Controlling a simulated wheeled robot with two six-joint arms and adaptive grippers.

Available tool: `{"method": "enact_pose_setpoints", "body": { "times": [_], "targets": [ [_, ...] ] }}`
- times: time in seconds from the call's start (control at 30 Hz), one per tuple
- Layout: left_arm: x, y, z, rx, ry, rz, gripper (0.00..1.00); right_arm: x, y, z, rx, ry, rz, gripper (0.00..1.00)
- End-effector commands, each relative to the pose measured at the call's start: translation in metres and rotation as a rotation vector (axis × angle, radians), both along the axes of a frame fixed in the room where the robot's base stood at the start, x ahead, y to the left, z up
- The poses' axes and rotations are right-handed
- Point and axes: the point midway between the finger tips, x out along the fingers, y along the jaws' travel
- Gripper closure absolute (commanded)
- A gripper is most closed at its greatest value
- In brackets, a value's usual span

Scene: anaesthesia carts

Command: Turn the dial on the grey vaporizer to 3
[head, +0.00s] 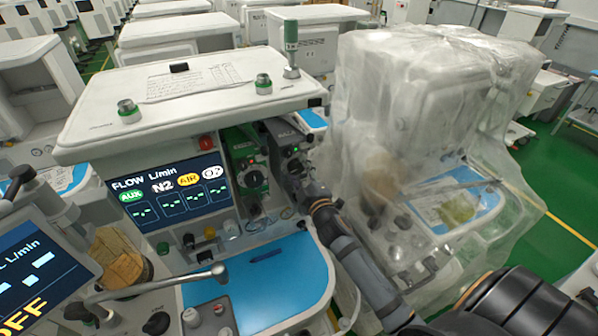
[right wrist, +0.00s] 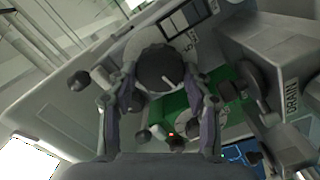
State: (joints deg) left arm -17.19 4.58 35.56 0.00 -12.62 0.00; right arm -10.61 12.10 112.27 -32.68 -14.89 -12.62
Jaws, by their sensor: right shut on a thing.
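The grey vaporizer (head: 285,140) stands on the cart to the right of the flow display, beside a green vaporizer (head: 240,155). My right gripper (head: 298,180) reaches up from the lower right to the front of the grey vaporizer and partly covers its dial. In the right wrist view, the dark round dial (right wrist: 160,68) with a white mark lies between the fingertips of the right gripper (right wrist: 162,82), which is shut on it. I cannot read which number the dial is set to. My left gripper is not in view.
The flow display (head: 170,190) is left of the vaporizers. A blue work surface (head: 265,290) lies below, with a pen on it. A plastic-covered machine (head: 430,130) stands close on the right. A grey block marked DRAIN (right wrist: 285,100) is beside the dial.

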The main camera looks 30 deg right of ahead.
Motion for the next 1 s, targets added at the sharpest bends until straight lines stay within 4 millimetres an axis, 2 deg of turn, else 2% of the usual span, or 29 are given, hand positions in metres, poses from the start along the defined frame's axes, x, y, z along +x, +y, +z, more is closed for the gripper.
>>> {"method": "enact_pose_setpoints", "body": {
  "times": [0.17, 0.2, 0.27, 0.53, 0.63, 0.77, 1.0],
  "targets": [
    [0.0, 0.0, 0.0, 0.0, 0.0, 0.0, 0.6, 0.0, 0.0, 0.002, 0.001, -0.004, 0.001, 0.82],
    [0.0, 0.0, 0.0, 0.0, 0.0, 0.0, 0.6, 0.0, 0.0, 0.002, 0.001, -0.004, 0.001, 0.46],
    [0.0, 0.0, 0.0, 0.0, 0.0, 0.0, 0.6, 0.0, 0.0, 0.002, 0.001, -0.003, 0.001, 0.4],
    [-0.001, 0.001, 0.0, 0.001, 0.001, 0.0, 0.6, 0.0, 0.0, 0.001, 0.001, -0.001, 0.0, 0.4],
    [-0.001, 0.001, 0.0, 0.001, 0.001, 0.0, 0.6, -0.008, 0.001, -0.001, 0.0, 0.002, 0.001, 0.4],
    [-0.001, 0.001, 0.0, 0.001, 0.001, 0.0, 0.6, -0.034, 0.004, -0.001, -0.001, 0.002, 0.002, 0.4],
    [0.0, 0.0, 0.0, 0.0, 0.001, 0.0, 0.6, -0.093, 0.01, -0.001, -0.002, 0.003, 0.003, 0.4]
  ]
}}
